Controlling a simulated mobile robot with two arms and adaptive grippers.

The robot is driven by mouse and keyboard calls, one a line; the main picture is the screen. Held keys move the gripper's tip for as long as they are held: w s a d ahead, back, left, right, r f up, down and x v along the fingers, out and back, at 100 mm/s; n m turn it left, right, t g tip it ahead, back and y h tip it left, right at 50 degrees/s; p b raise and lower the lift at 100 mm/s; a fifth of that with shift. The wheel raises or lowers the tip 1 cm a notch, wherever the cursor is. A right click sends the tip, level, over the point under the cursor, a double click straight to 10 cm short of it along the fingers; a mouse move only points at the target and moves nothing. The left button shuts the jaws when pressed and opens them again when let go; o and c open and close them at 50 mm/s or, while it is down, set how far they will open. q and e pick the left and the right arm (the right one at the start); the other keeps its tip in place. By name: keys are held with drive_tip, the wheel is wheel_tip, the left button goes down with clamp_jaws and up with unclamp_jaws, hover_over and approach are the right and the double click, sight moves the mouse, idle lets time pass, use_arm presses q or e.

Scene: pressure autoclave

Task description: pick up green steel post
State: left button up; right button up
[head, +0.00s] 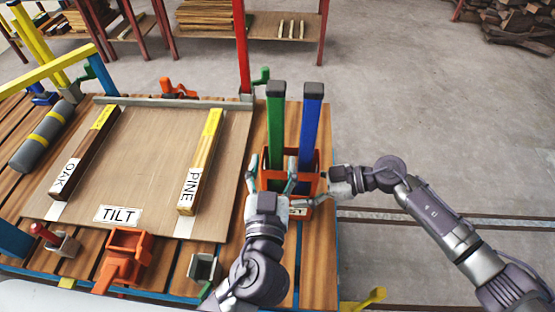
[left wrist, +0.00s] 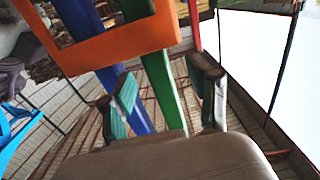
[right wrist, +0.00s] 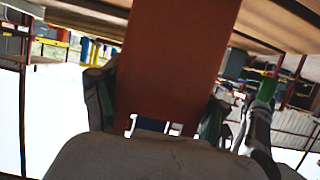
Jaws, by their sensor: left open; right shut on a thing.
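The green steel post (head: 275,125) stands upright with a dark cap in an orange holder (head: 298,158), left of a blue post (head: 310,120). My left gripper (head: 271,180) is open at the near side of the holder. In the left wrist view, the green post (left wrist: 165,92) shows between its open fingers, with the orange holder (left wrist: 125,45) across the top. I cannot tell if a finger touches the post. My right gripper (head: 322,190) is shut on the orange holder at its right front; the right wrist view shows the orange wall (right wrist: 170,60) between its fingers.
A tilt board (head: 140,165) with an oak bar (head: 83,155) and a pine bar (head: 201,160) lies to the left. A red post (head: 242,50) stands behind the holder. An orange bracket (head: 123,258) sits at the front. Open floor lies to the right.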

sight(277, 155)
use_arm(q)
drive_tip(key=w, duration=0.4)
drive_tip(key=shift+w+d, duration=0.25)
drive_tip(key=shift+w, duration=0.1)
clamp_jaws()
